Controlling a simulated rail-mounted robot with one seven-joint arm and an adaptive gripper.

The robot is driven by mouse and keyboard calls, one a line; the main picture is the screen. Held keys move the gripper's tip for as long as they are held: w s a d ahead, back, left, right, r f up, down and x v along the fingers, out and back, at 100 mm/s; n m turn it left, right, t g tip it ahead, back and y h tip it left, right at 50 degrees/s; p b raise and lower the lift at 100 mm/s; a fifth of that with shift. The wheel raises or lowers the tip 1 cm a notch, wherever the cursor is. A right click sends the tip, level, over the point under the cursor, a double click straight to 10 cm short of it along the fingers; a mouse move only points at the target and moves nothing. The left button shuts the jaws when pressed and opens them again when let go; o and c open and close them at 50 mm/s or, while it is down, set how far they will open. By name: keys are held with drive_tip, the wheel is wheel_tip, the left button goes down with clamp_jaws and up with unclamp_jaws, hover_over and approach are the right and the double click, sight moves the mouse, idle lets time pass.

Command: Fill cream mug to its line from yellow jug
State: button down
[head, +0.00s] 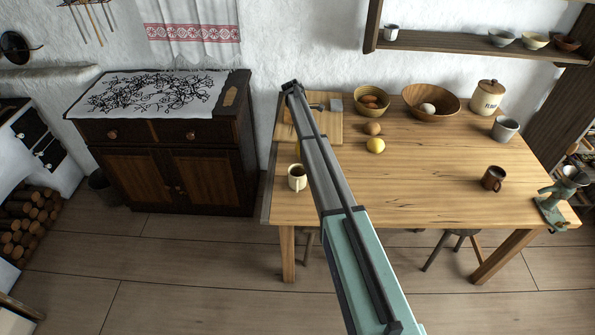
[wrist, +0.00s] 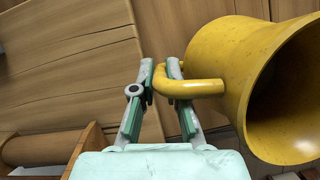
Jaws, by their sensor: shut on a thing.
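The cream mug (head: 297,183) stands upright at the front left of the wooden table in the head view. Its inside looks dark, and I cannot make out its line or level. The yellow jug (wrist: 232,60) fills the right of the wrist view, its wide mouth facing the lower right of that picture. My gripper (wrist: 161,75) is shut on the jug's handle (wrist: 197,88). In the head view my arm hides the gripper and most of the jug. A yellow sliver shows beside the arm, just behind the mug. I cannot tell how far the jug is tilted.
A cutting board (head: 327,128) lies at the table's back left. A lemon (head: 375,145), an egg-like brown item (head: 373,128), bowls (head: 431,102) and a flour jar (head: 487,97) are behind. A brown mug (head: 493,178) and grey mug (head: 505,128) stand right. The table's middle front is clear.

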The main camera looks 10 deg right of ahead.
drive_tip(key=shift+s+a+r+m+t+h, duration=0.15)
drive_tip(key=shift+s+r+t+h, duration=0.15)
drive_tip(key=shift+r+t, duration=0.2)
drive_tip(key=shift+s+a+r+m+t+h, duration=0.1)
drive_tip(key=shift+s+a+r+t+h, duration=0.1)
drive_tip(key=shift+s+r+t, duration=0.35)
drive_tip(key=shift+s+a+r+m+t+h, duration=0.1)
drive_tip(key=shift+s+a+r+t+h, duration=0.1)
drive_tip(key=shift+r+t, duration=0.3)
drive_tip(key=shift+s+a+r+t+h, duration=0.2)
drive_tip(key=shift+s+r+t+h, duration=0.25)
drive_tip(key=shift+s+r, duration=0.15)
drive_tip(key=shift+s+a+r+m+t+h, duration=0.3)
drive_tip(key=shift+s+a+m+t+h, duration=0.05)
drive_tip(key=shift+s+t, duration=0.3)
drive_tip(key=shift+s+a+r+t+h+b, duration=0.35)
drive_tip(key=shift+s+t+h, duration=0.15)
drive_tip(key=shift+t, duration=0.15)
drive_tip(key=shift+s+a+r+m+t+h+b, duration=0.15)
drive_tip(key=shift+s+r+m+t+h+b, duration=0.1)
drive_tip(key=shift+r+t+b, duration=0.3)
drive_tip(key=shift+s+a+r+m+t+h+b, duration=0.15)
drive_tip(key=shift+r+t+h+b, duration=0.2)
drive_tip(key=shift+b, duration=0.4)
